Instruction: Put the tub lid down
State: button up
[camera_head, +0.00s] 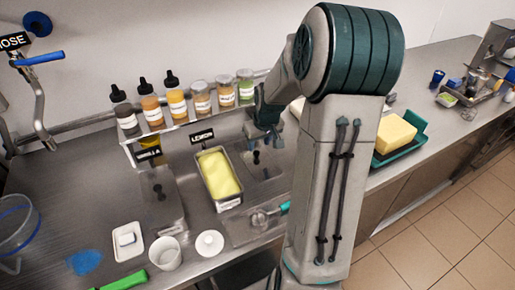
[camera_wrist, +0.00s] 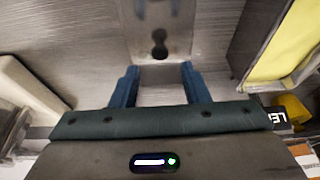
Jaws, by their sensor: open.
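A flat metal lid with a dark knob (camera_head: 268,168) lies at counter level to the right of the lemon tub (camera_head: 229,205), which is uncovered and full of yellow ice cream. My gripper (camera_head: 264,132) is above the far end of this lid, partly hidden by my arm. In the wrist view my gripper (camera_wrist: 160,74) is open, with nothing held between its two blue fingers. The lid (camera_wrist: 178,22) and its knob lie beyond the fingertips, apart from them. The lemon tub (camera_wrist: 284,40) shows at the upper right there.
A second metal lid (camera_head: 160,203) with a dark knob is left of the lemon tub. Bottles and jars (camera_head: 202,98) line the shelf behind. A white cup (camera_head: 165,254), a white round piece (camera_head: 210,243) and a scoop (camera_head: 262,217) are in front. A yellow block (camera_head: 396,134) sits on a green tray at right.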

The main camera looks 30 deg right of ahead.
jog(key=v, duration=0.7)
jog(key=s+a+r, duration=0.2)
jog(key=s+a, duration=0.5)
jog(key=s, duration=0.2)
jog(key=s+a+r, duration=0.3)
jog(key=s+a, duration=0.5)
jog(key=s, duration=0.2)
jog(key=shift+s+a, duration=0.15)
jog(key=shift+s, duration=0.15)
